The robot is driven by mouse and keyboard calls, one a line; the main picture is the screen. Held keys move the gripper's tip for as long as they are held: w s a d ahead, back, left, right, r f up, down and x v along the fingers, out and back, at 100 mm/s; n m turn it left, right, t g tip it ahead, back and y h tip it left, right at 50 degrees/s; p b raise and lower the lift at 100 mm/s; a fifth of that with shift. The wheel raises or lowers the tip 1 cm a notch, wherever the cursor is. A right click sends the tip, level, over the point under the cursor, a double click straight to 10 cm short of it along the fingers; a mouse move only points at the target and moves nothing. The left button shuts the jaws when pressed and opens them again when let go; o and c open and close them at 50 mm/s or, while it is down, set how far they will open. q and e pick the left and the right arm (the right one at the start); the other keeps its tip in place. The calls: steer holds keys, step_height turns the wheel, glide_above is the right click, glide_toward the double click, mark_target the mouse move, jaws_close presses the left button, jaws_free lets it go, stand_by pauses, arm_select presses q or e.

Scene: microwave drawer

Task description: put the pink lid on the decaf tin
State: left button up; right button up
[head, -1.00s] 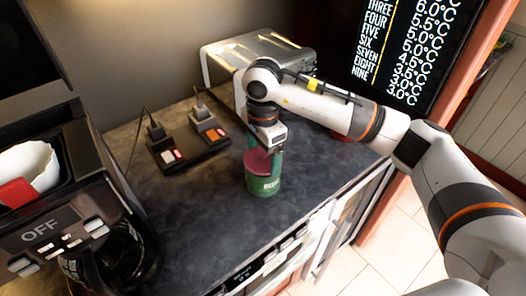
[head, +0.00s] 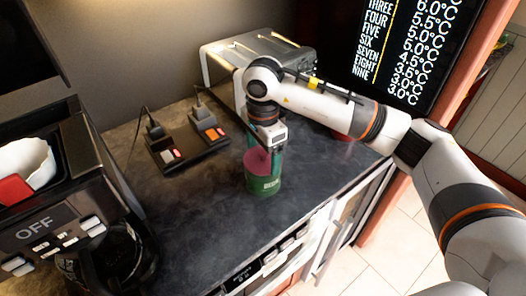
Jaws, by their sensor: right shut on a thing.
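The green tin (head: 264,187) stands upright on the dark counter, with small light lettering on its front too blurred to read surely. The pink lid (head: 257,161) is at the tin's top, between the fingers of my right gripper (head: 264,152). The gripper points down and is shut on the lid. The lid looks tilted in the tin's mouth area; I cannot tell whether it touches the rim. The far side of the tin's top is hidden by the lid and fingers. My left gripper is not in view.
A power strip (head: 188,150) with plugs and cords lies left of the tin. A silver toaster-like appliance (head: 235,55) stands behind my right arm. A coffee machine (head: 60,200) fills the left. The counter's front edge is right of the tin.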

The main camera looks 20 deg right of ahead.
steer(key=shift+s+f+b, duration=0.1)
steer(key=shift+f+b, duration=0.25)
steer(key=shift+b, duration=0.1)
stand_by(0.6)
steer(key=o, duration=0.9)
steer(key=shift+r, duration=0.1)
steer(key=shift+c, duration=0.2)
steer(key=shift+r, duration=0.1)
steer(key=shift+r+p, duration=1.55)
steer(key=shift+r, duration=1.9)
steer(key=shift+f, duration=0.1)
